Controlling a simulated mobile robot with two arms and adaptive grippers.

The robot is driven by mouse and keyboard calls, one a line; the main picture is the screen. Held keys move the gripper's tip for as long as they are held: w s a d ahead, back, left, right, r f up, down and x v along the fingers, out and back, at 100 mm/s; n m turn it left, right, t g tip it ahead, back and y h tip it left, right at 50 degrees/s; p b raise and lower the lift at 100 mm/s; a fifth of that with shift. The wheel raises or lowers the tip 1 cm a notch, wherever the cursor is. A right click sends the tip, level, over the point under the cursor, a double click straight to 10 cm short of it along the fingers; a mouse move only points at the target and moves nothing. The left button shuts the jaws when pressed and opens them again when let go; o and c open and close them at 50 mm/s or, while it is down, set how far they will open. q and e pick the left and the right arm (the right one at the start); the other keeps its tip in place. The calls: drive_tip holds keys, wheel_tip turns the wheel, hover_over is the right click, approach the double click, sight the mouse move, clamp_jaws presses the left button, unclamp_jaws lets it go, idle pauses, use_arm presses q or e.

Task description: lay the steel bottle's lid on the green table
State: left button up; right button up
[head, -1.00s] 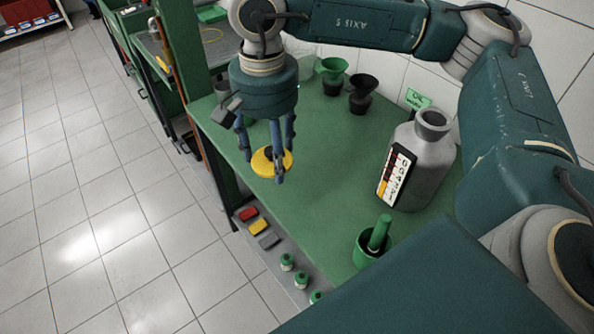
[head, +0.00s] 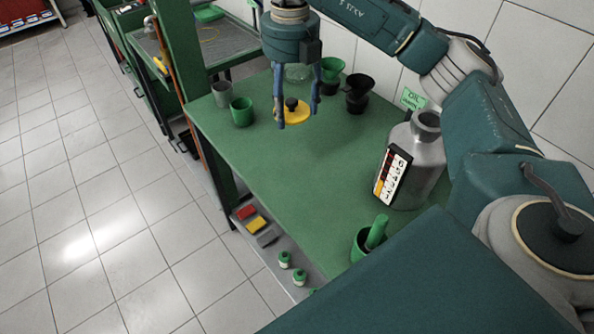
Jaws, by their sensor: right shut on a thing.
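The steel bottle (head: 420,165) stands upright at the right of the green table (head: 270,180), its mouth open and a label panel on its side. The lid is a yellow disc (head: 293,113) with a dark knob, out at the table's far part, away from the bottle. My right gripper (head: 297,118) points down with its fingers around the lid and is shut on it. The lid looks level. I cannot tell whether its underside touches the table top. My left gripper is not in view.
A green cup (head: 242,112) and a grey cup (head: 222,94) stand left of the lid. A green mortar with pestle (head: 370,243) is near the front. The middle of the table is clear.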

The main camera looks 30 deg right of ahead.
drive_tip(key=d+m, duration=0.1)
drive_tip(key=m, duration=0.2)
drive_tip(key=shift+d, duration=0.15)
drive_tip(key=shift+d+f+m, duration=0.1)
drive_tip(key=shift+f+m, duration=0.05)
drive_tip(key=shift+m, duration=0.15)
wheel_tip(320, 180, down, 6)
drive_tip(key=f, duration=0.1)
drive_tip(key=p, duration=0.1)
hover_over(297, 172)
wheel_tip(297, 172, down, 8)
drive_tip(key=shift+s, duration=0.1)
drive_tip(key=shift+f+p, duration=0.45)
drive_tip(key=shift+f, duration=1.95)
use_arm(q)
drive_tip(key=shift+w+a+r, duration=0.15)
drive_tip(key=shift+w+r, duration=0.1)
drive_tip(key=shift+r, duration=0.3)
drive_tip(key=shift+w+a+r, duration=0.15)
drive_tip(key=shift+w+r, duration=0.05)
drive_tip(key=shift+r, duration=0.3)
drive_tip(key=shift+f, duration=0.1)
use_arm(e)
drive_tip(key=shift+f, duration=0.1)
drive_tip(key=o, duration=0.9)
drive_tip(key=shift+o, duration=0.2)
